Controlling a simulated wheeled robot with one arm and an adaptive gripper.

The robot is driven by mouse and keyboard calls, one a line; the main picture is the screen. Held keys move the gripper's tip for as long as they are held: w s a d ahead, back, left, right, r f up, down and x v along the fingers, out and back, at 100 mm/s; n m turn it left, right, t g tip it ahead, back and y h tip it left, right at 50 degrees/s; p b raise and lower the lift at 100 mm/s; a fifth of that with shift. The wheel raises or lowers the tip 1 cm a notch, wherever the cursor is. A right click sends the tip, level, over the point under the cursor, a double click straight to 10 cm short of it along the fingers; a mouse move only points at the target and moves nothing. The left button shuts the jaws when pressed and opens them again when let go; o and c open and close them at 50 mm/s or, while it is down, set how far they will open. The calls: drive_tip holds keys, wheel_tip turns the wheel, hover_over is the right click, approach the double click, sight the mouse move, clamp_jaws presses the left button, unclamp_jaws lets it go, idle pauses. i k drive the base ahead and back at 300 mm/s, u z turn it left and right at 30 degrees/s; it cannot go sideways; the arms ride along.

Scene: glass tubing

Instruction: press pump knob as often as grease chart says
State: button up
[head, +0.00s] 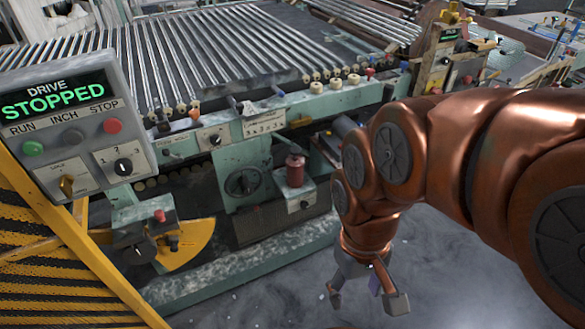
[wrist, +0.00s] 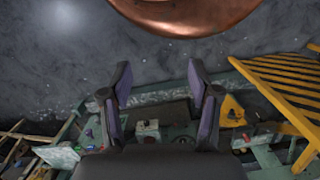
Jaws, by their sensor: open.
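A dark red cylinder (head: 296,170) stands upright on a pale green box (head: 294,195) low on the machine, left of my arm. The box has a small dark round knob (head: 306,204) on its front; I cannot tell for sure that this is the pump knob. A white plate (head: 264,123) with small print and a row of marks is on the machine's front rail; its writing is too small to read surely. My gripper (head: 366,300) is open and empty, pointing down over the floor, right of the box and apart from it. Its spread fingers show in the wrist view (wrist: 160,68).
A control panel (head: 80,125) reading "DRIVE STOPPED" stands at the left, above a yellow slatted guard (head: 60,270). A yellow quadrant plate (head: 190,243) sits low on the machine. Glass tubes (head: 215,50) lie across the top. The grey floor (head: 450,280) is clear.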

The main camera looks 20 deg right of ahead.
sight(295, 151)
drive_tip(key=k, duration=0.65)
drive_tip(key=u, duration=0.35)
drive_tip(key=i, duration=0.4)
drive_tip(key=u, duration=0.5)
drive_tip(key=i, duration=1.25)
drive_tip(key=z, duration=0.5)
